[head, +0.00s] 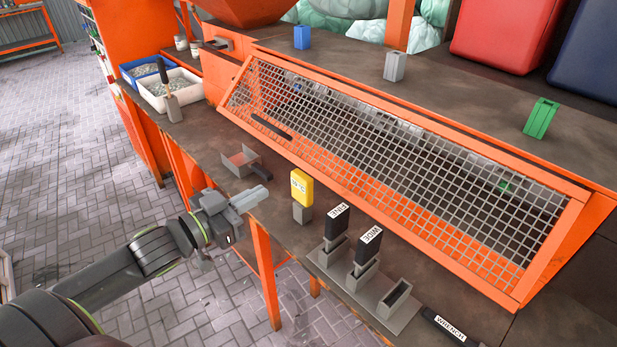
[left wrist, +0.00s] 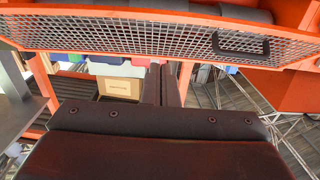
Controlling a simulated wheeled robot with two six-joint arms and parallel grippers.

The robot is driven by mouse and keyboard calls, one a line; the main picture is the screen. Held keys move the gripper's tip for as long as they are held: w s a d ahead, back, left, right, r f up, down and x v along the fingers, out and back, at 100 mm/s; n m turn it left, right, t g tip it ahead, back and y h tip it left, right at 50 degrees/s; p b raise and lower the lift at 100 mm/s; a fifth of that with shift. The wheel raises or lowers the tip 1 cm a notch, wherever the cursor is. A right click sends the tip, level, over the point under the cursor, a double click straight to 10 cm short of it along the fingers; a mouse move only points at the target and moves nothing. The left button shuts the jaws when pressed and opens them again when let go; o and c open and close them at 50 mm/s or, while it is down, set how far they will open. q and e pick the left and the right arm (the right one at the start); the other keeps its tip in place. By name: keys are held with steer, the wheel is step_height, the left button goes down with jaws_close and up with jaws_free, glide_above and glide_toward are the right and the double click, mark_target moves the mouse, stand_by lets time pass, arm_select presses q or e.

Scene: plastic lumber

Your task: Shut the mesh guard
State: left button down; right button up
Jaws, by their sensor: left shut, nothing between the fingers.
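The mesh guard (head: 395,170) is a long grey wire grid in an orange frame. In the head view it slants down towards the near side of the bench, with its lower edge close to the bench top. A dark handle (head: 271,127) is on its left part. In the left wrist view the guard (left wrist: 150,39) crosses the top, with the handle (left wrist: 241,44) at right. My left gripper (head: 259,196) is shut and empty at the bench's front edge, apart from the guard. Its fingers (left wrist: 164,84) show in the left wrist view. My right gripper is not in view.
White (head: 166,91) and blue trays sit at left.

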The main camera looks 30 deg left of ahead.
arm_select(q)
steer(key=b, duration=0.4)
glide_toward(316, 173)
steer(key=w+r, duration=0.3)
steer(key=shift+w+d+f, duration=0.85)
steer(key=shift+w+f, duration=0.2)
steer(key=shift+f, duration=0.05)
steer(key=shift+w+d+f, duration=0.1)
steer(key=shift+w+f, duration=0.2)
steer(key=shift+f, duration=0.05)
